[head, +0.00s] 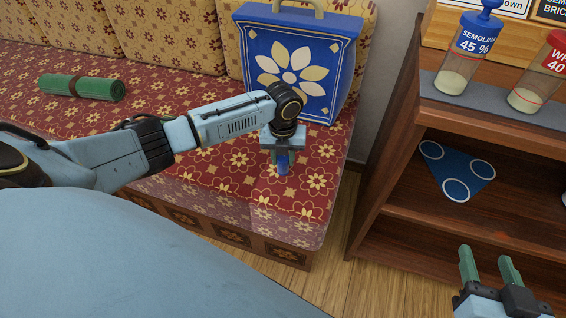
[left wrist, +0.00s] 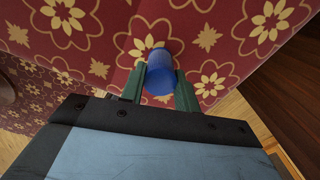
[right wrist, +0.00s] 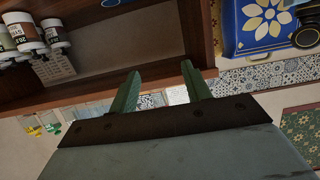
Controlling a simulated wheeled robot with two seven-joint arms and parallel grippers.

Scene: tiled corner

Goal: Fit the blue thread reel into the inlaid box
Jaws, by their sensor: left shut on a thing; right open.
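The blue thread reel (head: 283,166) is a small blue cylinder between the fingers of my left gripper (head: 279,156), which is shut on it. It is close over the front part of the red patterned bench seat; I cannot tell whether it touches the cloth. In the left wrist view the reel (left wrist: 159,76) sits between the green fingers, its round end showing. My right gripper (head: 488,262) is open and empty in front of the wooden shelf; its spread fingers also show in the right wrist view (right wrist: 160,88). I cannot make out an inlaid box in any view.
A blue flowered bag (head: 300,75) stands on the bench behind my left gripper. A green roll (head: 82,88) lies at the left. The wooden shelf (head: 400,140) at the right holds jars (head: 465,60) and a blue triangular piece with rings (head: 458,172). Bare floor lies between bench and shelf.

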